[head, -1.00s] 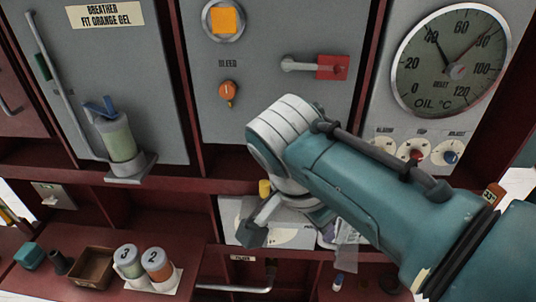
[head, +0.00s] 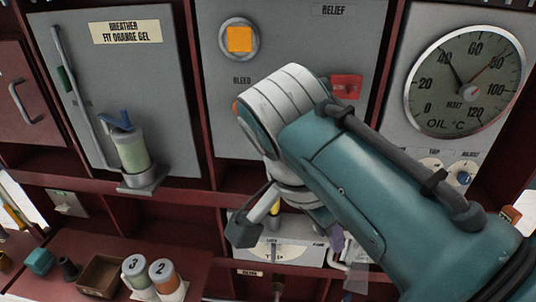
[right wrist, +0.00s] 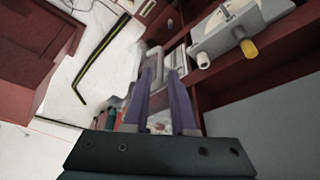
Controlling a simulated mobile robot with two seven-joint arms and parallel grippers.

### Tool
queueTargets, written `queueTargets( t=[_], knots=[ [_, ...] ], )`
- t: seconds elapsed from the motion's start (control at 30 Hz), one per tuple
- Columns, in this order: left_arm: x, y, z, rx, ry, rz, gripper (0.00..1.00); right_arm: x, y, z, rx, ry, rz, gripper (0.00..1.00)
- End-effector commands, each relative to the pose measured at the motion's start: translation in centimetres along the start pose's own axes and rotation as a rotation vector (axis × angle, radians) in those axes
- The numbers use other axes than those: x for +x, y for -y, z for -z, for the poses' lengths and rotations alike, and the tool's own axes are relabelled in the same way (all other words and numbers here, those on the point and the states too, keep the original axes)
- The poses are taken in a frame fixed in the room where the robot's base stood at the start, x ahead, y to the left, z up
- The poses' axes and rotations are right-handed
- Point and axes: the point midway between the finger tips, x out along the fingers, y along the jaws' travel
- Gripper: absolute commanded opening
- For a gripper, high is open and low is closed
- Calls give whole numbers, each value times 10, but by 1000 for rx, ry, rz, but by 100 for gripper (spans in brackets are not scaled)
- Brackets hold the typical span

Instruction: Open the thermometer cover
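The thermometer (head: 440,108) is the large round dial marked OIL °C at the right of the head view. It has a metal rim, a dark pointer and a red pointer. I cannot clearly make out a separate cover edge or hinge on it. My right arm comes in from the lower right, below and left of the dial. My right gripper (head: 337,243) is mostly hidden behind its own wrist, low and left of the dial. My left gripper is not in view.
Small knobs (head: 464,178) sit under the dial, partly hidden by my arm. A grey panel with an orange button (head: 240,40) and a red plate (head: 346,86) stands left of the dial. A breather jar (head: 131,152) is further left. Jars (head: 165,275) stand on the lower shelf.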

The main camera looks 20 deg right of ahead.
Motion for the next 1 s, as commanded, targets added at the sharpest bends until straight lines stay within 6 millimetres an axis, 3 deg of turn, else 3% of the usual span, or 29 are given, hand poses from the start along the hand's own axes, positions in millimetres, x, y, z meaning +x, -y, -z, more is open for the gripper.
queueTargets(
  t=[0.1,0.3,0.7,0.87,1.0],
  knots=[
    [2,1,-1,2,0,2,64,-23,0,-1,1,2,3,25],
    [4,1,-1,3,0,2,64,-43,0,0,0,0,0,25],
    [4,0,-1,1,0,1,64,-41,-4,-1,-24,9,0,25],
    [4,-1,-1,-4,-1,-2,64,-15,-36,-5,-231,77,37,25],
    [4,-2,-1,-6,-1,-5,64,5,-85,-8,-569,133,142,25]
  ],
)
